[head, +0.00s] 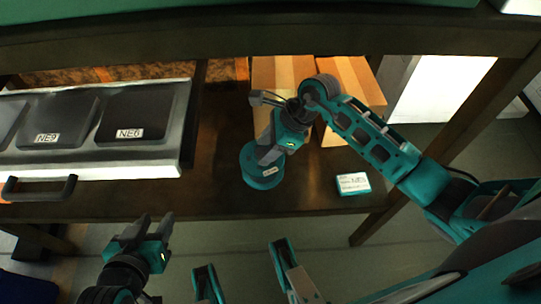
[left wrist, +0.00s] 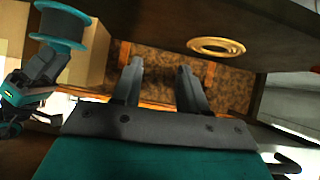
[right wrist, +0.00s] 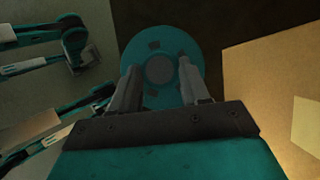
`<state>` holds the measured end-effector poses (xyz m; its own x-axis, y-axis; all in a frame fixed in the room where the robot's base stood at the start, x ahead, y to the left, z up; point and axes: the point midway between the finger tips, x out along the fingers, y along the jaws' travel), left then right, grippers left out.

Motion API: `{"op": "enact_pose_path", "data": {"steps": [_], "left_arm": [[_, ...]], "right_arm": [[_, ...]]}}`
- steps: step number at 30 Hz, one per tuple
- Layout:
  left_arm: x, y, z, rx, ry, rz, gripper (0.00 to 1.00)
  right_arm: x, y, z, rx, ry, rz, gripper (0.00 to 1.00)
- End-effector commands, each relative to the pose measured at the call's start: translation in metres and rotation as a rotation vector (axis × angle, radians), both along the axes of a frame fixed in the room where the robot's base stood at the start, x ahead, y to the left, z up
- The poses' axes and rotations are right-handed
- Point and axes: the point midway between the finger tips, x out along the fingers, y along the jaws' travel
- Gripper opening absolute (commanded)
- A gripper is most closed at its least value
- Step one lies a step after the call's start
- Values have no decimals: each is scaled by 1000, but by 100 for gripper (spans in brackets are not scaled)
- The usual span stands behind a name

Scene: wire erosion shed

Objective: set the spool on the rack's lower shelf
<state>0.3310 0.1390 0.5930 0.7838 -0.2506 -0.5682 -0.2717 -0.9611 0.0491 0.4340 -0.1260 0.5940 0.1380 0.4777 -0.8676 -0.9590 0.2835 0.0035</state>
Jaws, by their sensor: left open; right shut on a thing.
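The teal spool (head: 262,178) is at the lower shelf (head: 225,195) of the dark wooden rack, near its front edge in the head view. My right gripper (head: 270,157) is shut on it from above. In the right wrist view a round teal flange of the spool (right wrist: 160,35) shows between the fingers. The spool also shows in the left wrist view (left wrist: 62,28), beside my right gripper. I cannot tell whether its base touches the shelf. My left gripper (head: 154,224) is open and empty, in front of the shelf and left of the spool.
A tray with dark labelled compartments (head: 95,172) and a handle fills the shelf's left side. Cardboard boxes (head: 350,75) stand behind the spool. A small teal-and-white labelled box (head: 353,183) lies right of it. The upper shelf (head: 230,35) overhangs. A brass ring (left wrist: 216,46) shows in the left wrist view.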

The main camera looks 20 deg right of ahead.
Motion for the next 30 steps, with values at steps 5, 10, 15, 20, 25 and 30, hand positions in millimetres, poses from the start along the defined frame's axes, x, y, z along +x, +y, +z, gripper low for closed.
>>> {"op": "enact_pose_path", "data": {"steps": [5, 10, 15, 20, 25, 30], "left_arm": [[2, -3, 4, -7, -11, -5, 43], [2, -4, -4, -9, -6, -7, 43], [4, -6, -3, -14, -10, -8, 43], [7, -7, 4, -17, -21, -9, 43], [7, -7, 2, -17, -21, -9, 43], [6, -7, 1, -16, -18, -9, 43]], "right_arm": [[2, 1, -9, 5, -8, 0, 0], [1, 1, -31, 6, -4, -2, 0], [2, 1, -43, 5, -8, -1, 0], [2, 1, -42, 4, -8, 0, 0], [1, 0, -47, -1, -3, 1, 48], [0, 0, -46, -1, -2, 0, 64]]}}
